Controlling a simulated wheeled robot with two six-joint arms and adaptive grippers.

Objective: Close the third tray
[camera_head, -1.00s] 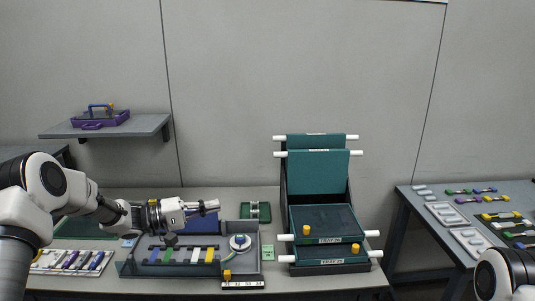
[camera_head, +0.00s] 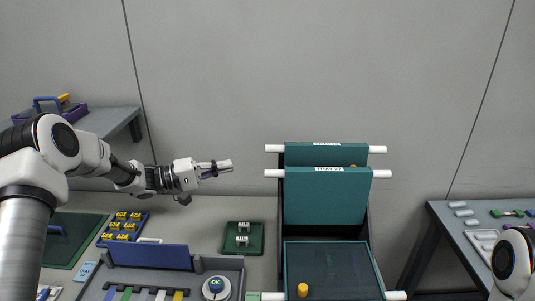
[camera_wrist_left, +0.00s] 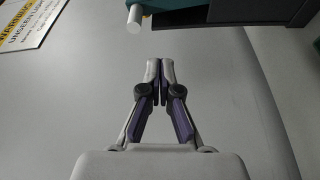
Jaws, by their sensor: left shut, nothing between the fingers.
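A rack of teal trays stands on the bench. Two trays stand upright: a rear one (camera_head: 325,151) and, in front of it, one (camera_head: 326,200) whose label seems to read TRAY 21. Each has white rod ends at both sides. A lower tray (camera_head: 330,262) lies flat in front. Which one counts as third is not clear from the labels. My left gripper (camera_head: 226,167) is shut and empty, left of the upright trays and apart from them. In the left wrist view its fingertips (camera_wrist_left: 160,66) meet below a white rod end (camera_wrist_left: 134,18). My right gripper is out of view.
A yellow knob (camera_head: 303,289) sits at the flat tray's front. A green holder (camera_head: 242,239) lies on the bench left of the rack. A grey work tray (camera_head: 254,276) with a round white device (camera_head: 216,287) is at front left. A side table (camera_head: 440,218) stands right.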

